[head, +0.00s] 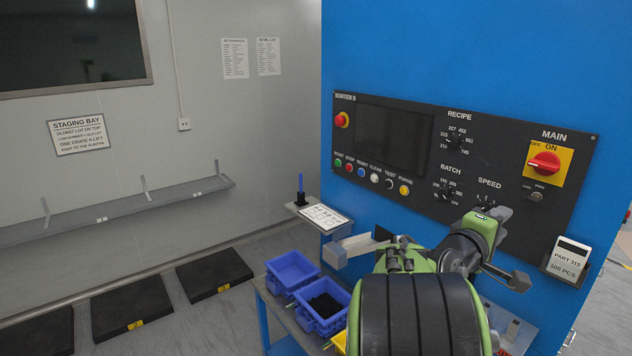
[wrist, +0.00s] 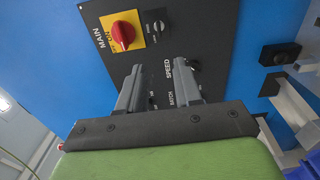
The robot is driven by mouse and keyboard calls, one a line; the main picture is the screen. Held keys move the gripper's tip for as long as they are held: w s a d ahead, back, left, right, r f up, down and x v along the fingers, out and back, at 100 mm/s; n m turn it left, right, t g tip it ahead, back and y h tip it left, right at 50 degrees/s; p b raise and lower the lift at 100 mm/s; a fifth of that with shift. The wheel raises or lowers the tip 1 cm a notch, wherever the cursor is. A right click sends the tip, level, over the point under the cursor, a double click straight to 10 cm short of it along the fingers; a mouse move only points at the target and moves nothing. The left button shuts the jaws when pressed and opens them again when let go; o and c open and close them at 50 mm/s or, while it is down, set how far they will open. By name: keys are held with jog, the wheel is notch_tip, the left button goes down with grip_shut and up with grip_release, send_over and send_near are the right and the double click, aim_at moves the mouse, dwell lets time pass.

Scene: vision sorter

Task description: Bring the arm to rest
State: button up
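My gripper (head: 510,247) is in front of the lower right part of the black control panel (head: 535,140) on the blue machine. In the wrist view my gripper (wrist: 160,82) shows two grey fingers standing apart with nothing between them. Behind the fingers are the SPEED and BATCH labels and the red MAIN switch (wrist: 123,31). The head view also shows the red MAIN switch (head: 544,163), up and right of the fingers. My green and black arm is bent and fills the lower middle of the head view. It hides part of the bench below the panel.
Blue crates (head: 322,306) stand on a bench left of my arm; one holds dark parts. A clipboard (head: 324,217) lies on a small shelf above them. A card holder (head: 569,261) sticks out at the right. Black plinths (head: 132,307) lie on the floor at left.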

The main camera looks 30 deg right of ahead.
jog(key=w+a+f+m+t+y, duration=0.2)
jog(key=a+f+y, duration=0.3)
jog(key=a, duration=0.2)
jog(key=w+a+f+m+t+y, duration=0.1)
jog(key=a+f+t+y, duration=0.1)
jog(key=a+f+y, duration=0.45)
jog(key=s+a+f+y, duration=0.1)
jog(key=s+a+y, duration=0.2)
jog(key=a, duration=1)
jog(key=s+a+f+n+g+y, duration=0.1)
jog(key=s+a+y, duration=0.2)
jog(key=s+a, duration=0.5)
jog(key=a, duration=0.6)
jog(key=shift+s+f, duration=0.15)
jog(key=shift+s, duration=0.1)
